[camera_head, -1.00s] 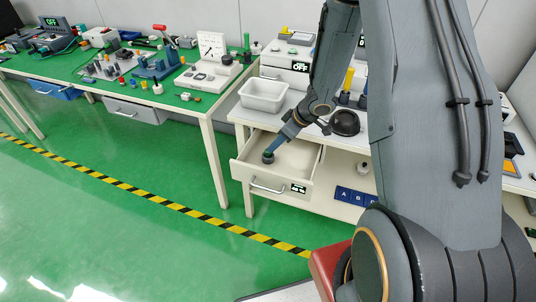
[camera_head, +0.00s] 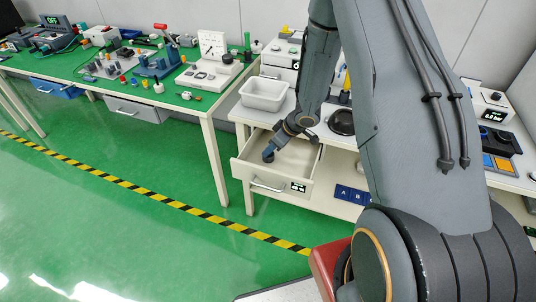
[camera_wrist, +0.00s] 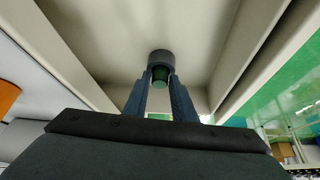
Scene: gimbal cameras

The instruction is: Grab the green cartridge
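The green cartridge (camera_wrist: 160,74) shows in the wrist view, green with a wider dark grey round end. It is inside the open drawer (camera_head: 249,172), near the drawer's front left in the head view. My gripper (camera_wrist: 161,88) has one finger on each side of the cartridge. The fingers are apart with the green part between their tips, and no clear gap shows. I cannot tell whether they press on it. In the head view my gripper (camera_head: 269,153) reaches down into the drawer, and the cartridge is mostly hidden there.
A white bin (camera_head: 264,95) stands on the bench above the drawer, left of my arm. A black round object (camera_head: 341,122) is to the right. A green-topped table (camera_head: 190,112) with several devices stands at the left. The green floor in front is clear.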

